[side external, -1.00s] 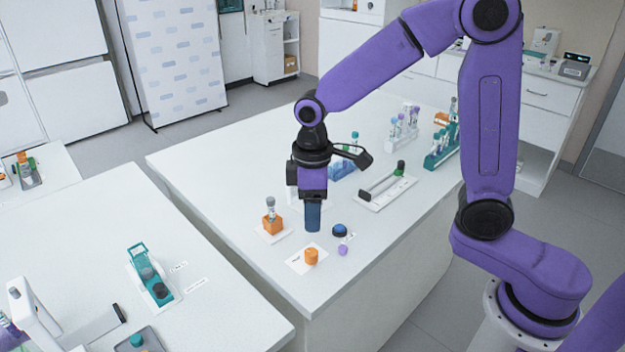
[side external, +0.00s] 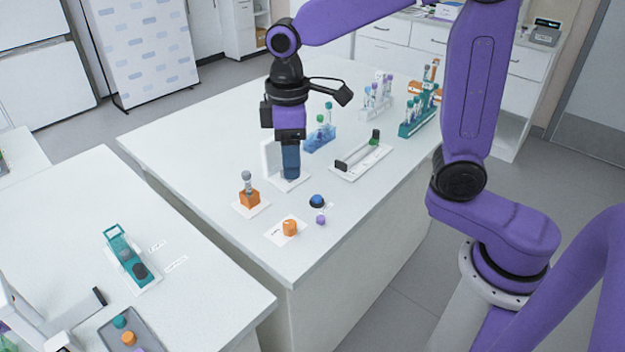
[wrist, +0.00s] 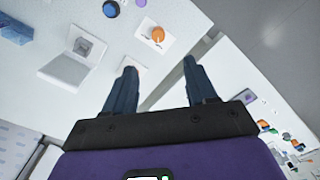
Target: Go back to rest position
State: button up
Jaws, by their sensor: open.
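My gripper (side external: 291,174) hangs over the middle of the white bench, pointing down, in the side view. In the wrist view its two dark fingers (wrist: 161,78) are spread wide apart with nothing held between them. In the side view it appears in front of a white upright panel with a base (side external: 270,162); the panel shows left of the fingers in the wrist view (wrist: 65,72). The fingers look clear of the things on the bench, but their exact height is hard to tell.
An orange block holding a tube (side external: 249,196) stands left of my gripper. An orange cap (side external: 289,228), a blue dome button (side external: 316,201) and a purple cap (side external: 321,219) are nearer the front edge. A blue tube rack (side external: 321,138) and a black-and-white device (side external: 362,160) stand behind.

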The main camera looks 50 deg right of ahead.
jog(key=s+d+f+n, duration=0.1)
jog(key=s+d, duration=0.3)
jog(key=s, duration=0.7)
jog(key=s+d+f+n, duration=0.2)
jog(key=s+d+f, duration=0.1)
jog(key=s, duration=0.8)
jog(key=shift+d, duration=0.7)
